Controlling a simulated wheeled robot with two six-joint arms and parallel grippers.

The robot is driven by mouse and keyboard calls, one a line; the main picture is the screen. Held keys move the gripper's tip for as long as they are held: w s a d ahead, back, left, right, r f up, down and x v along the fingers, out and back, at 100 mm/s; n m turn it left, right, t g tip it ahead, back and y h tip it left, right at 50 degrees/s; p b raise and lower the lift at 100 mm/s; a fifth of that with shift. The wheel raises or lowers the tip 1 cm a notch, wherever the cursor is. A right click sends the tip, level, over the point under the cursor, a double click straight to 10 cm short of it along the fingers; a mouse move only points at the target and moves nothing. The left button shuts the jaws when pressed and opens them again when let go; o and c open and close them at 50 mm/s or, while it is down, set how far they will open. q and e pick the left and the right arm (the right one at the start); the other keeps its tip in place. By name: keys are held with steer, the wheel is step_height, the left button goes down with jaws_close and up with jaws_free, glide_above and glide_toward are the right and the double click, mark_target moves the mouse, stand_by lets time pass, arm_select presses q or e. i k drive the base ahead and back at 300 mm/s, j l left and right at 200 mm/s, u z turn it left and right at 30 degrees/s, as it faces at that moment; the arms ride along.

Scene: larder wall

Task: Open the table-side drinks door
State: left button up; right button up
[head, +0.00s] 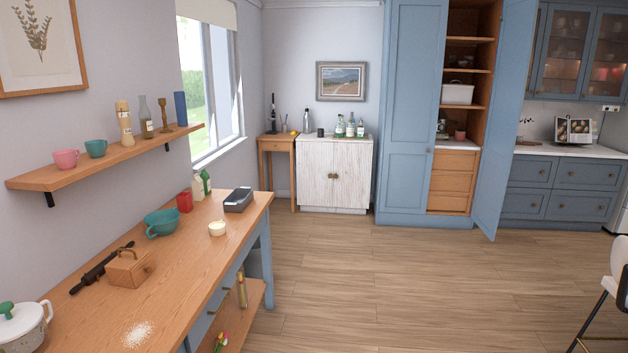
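The drinks cabinet (372,165) is a low, whitewashed wooden cupboard against the back wall, with several bottles on its white top. It has two doors that meet in the middle, and both look shut. The left door (315,182) is on the side of the small wooden side table (276,144). The right door (353,182) is on the side of the tall blue larder. Small dark knobs (333,175) sit close together where the doors meet. Neither of my grippers is in view.
A long wooden worktable (190,260) with dishes runs along the left. The tall blue larder (408,120) has its right door (505,120) swung open into the room. A stool (612,290) stands at the right edge. The wooden floor (400,285) before the cabinet is clear.

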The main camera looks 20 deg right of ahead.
mark_target(315, 160)
steer(key=i+l+z, duration=0.85)
steer(key=i, duration=0.4)
steer(key=i+j+z, duration=0.1)
steer(key=i+z, duration=0.25)
steer(key=i, duration=4.2)
steer(key=i+l+u, duration=0.1)
steer(key=i, duration=0.75)
steer(key=i+l+u, duration=0.1)
steer(key=i, duration=0.8)
steer(key=i+l+u, duration=0.3)
steer(key=i, duration=0.2)
steer(key=i+l+u, duration=0.3)
steer(key=i, duration=0.15)
steer(key=j, duration=0.1)
